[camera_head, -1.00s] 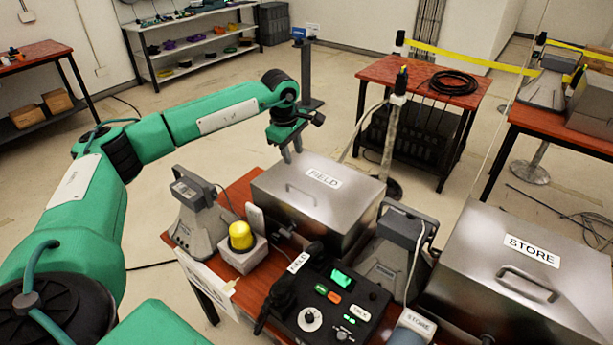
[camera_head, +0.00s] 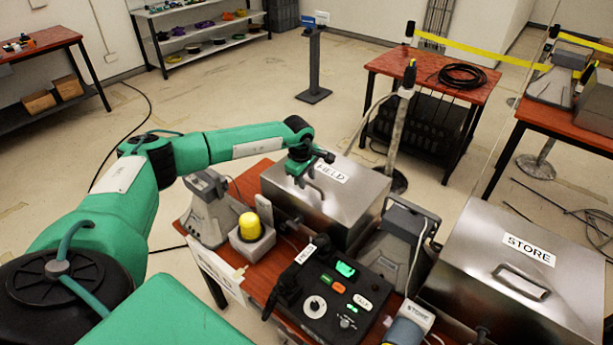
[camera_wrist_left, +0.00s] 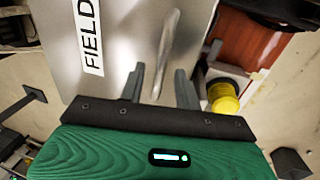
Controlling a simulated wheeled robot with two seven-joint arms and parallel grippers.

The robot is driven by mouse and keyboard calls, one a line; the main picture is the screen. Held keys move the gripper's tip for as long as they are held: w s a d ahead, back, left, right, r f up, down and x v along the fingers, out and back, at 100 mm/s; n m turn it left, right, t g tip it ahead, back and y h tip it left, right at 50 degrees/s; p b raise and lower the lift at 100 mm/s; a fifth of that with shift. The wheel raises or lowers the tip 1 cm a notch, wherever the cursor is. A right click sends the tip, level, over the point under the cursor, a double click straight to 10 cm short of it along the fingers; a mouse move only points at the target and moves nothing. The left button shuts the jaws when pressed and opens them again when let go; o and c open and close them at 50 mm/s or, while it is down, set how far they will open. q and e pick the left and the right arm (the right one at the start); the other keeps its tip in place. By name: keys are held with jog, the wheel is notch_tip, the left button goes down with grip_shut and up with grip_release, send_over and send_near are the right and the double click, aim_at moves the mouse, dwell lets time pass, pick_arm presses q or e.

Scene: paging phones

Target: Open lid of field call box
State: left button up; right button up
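The field call box (camera_head: 335,211) is a steel box with a FIELD label on its lid, which looks shut. Its bar handle (camera_wrist_left: 168,45) shows in the left wrist view, beside the FIELD label (camera_wrist_left: 89,38). My left gripper (camera_head: 308,180) is over the lid at the handle, fingers pointing down. In the left wrist view its two fingers (camera_wrist_left: 159,82) are apart, with the near end of the handle between them in the picture. Whether they touch it I cannot tell. In the head view the gripper partly covers the handle and label. My right gripper is not in view.
A yellow-topped button (camera_head: 250,228) and a grey phone unit (camera_head: 212,210) stand left of the box. A control panel (camera_head: 335,292) is in front. Another grey unit (camera_head: 392,250) and the STORE box (camera_head: 520,285) stand to the right. A post (camera_head: 400,130) rises behind.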

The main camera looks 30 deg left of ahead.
pick_arm(q)
jog(key=shift+c, duration=0.2)
grip_shut()
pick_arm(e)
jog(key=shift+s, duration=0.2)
pick_arm(q)
jog(key=shift+r, duration=0.1)
